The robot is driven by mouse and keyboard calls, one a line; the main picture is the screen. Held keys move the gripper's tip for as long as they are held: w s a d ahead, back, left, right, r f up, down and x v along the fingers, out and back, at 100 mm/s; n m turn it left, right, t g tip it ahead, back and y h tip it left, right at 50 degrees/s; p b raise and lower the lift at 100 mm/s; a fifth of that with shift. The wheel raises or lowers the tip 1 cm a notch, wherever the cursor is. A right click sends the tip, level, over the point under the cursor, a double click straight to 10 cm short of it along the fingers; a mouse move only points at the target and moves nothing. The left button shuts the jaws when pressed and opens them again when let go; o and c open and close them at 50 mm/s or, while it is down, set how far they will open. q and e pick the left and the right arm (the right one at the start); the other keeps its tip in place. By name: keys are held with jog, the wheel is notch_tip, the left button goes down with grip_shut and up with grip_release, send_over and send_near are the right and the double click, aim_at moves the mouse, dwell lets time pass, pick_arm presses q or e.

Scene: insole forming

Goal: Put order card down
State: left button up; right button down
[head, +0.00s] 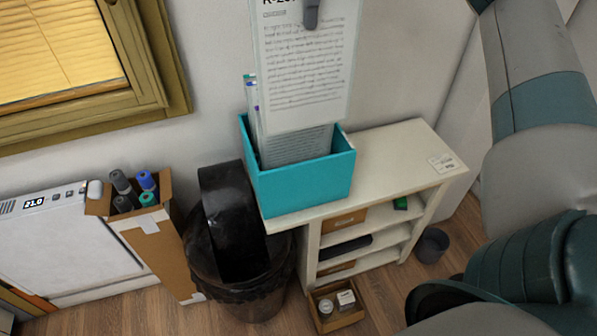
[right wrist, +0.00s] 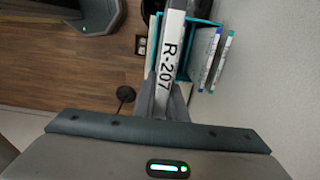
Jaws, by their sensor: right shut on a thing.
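The order card (head: 303,75) is a pale sheet with printed text, hanging upright above the teal box in the head view. Its edge reads R-207 in the right wrist view (right wrist: 171,45). My right gripper (head: 311,14) is shut on the card's top edge; its fingers also show in the right wrist view (right wrist: 168,103). The teal box (head: 305,189) stands on the white shelf unit and holds other cards (head: 297,147). The held card's lower edge overlaps the box opening in the picture; I cannot tell whether it is inside. My left gripper is not in view.
A small open box (head: 336,305) lies on the floor in front. A window (head: 70,50) is upper left.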

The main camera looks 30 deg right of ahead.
jog(key=shift+f, duration=0.5)
send_over(306, 127)
notch_tip(306, 127, down, 16)
jog(key=f+p, duration=0.1)
jog(key=f, duration=0.3)
jog(key=f+p, duration=0.1)
jog(key=f, duration=0.1)
jog(key=shift+w+d+f+p, duration=0.2)
jog(key=shift+w+f+p, duration=0.1)
jog(key=shift+f, duration=0.05)
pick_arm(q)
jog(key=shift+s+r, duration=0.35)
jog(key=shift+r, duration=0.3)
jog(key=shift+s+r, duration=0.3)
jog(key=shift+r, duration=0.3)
pick_arm(e)
jog(key=shift+f, duration=0.3)
jog(key=shift+f+p, duration=0.7)
jog(key=shift+f, duration=1.15)
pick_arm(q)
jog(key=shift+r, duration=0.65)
